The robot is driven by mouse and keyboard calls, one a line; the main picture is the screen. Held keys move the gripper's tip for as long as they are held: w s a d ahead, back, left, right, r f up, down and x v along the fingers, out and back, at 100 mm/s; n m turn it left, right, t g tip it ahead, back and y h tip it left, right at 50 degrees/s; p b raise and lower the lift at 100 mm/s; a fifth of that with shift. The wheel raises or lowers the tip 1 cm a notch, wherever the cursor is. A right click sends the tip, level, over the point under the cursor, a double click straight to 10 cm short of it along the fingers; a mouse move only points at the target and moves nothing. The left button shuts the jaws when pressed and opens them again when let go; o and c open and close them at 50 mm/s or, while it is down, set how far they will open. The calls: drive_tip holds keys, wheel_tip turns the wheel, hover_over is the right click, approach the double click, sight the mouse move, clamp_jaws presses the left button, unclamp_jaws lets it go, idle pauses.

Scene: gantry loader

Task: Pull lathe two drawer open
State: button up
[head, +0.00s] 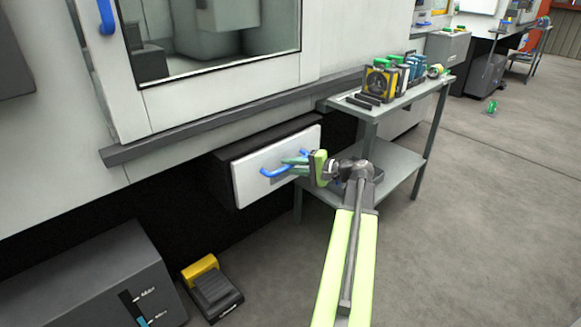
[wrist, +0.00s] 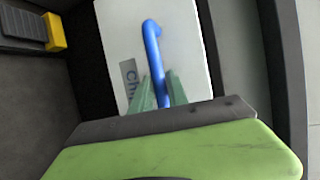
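The lathe drawer (head: 285,178) has a pale front panel and a blue bar handle (head: 272,173), below the machine's window ledge. The panel stands out from the machine, with a dark drawer body behind it. My gripper (head: 292,166) is at the handle, its green fingers on either side of the bar. In the wrist view the fingers (wrist: 161,88) flank the blue handle (wrist: 151,38) closely and look shut on it. The drawer panel (wrist: 115,25) fills the view behind, with a partly hidden label. How far out the drawer stands is unclear.
A grey cart (head: 405,98) with several tools stands right of the drawer, close to my arm. A yellow and black foot pedal (head: 212,287) and a dark grey box (head: 85,285) are on the floor at lower left. Open floor lies at the right.

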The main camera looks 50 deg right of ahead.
clamp_jaws()
idle(1.1)
